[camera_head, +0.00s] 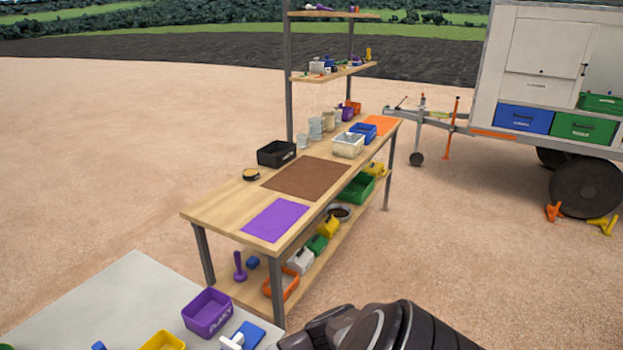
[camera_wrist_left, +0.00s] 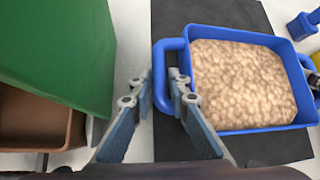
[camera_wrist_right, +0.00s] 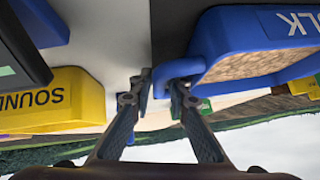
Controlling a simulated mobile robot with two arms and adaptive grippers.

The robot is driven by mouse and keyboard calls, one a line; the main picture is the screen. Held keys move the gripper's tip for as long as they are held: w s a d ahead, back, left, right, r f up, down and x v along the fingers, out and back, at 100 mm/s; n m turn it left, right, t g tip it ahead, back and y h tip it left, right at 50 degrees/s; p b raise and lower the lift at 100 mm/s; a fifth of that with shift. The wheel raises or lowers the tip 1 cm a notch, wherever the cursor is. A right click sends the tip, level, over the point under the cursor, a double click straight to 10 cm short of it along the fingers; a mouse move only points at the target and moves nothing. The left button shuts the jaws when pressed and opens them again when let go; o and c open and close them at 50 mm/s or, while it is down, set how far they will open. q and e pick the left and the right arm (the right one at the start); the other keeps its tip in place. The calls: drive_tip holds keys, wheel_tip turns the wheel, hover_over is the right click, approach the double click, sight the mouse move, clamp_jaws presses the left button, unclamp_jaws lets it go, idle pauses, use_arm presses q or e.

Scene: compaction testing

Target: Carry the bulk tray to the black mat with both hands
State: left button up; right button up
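The bulk tray (camera_wrist_left: 240,128) is blue, filled with pale gravel. In the left wrist view it is over the black mat (camera_wrist_left: 200,12), which shows around it; whether it touches the mat I cannot tell. My left gripper (camera_wrist_left: 162,78) is closed around the bar of one end handle, one finger inside the loop. In the right wrist view, which is upside down, the tray's lettered wall (camera_wrist_right: 265,25) shows, and my right gripper (camera_wrist_right: 158,84) is closed around the other handle. Part of the mat (camera_wrist_right: 168,35) shows there too. The head view shows neither tray nor mat.
A green container (camera_wrist_left: 65,45) and a brown one (camera_wrist_left: 30,120) stand close left of my left gripper. A yellow lettered bin (camera_wrist_right: 60,100) is beside my right gripper. In the head view, a purple bin (camera_head: 207,315) stands on the pale surface before a wooden workbench (camera_head: 215,208).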

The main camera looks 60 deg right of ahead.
use_arm(q)
drive_tip(key=shift+a, duration=0.1)
drive_tip(key=shift+v, duration=3.8)
use_arm(e)
drive_tip(key=shift+s+r, duration=0.1)
drive_tip(key=shift+s, duration=0.05)
drive_tip(key=shift+v, duration=3.65)
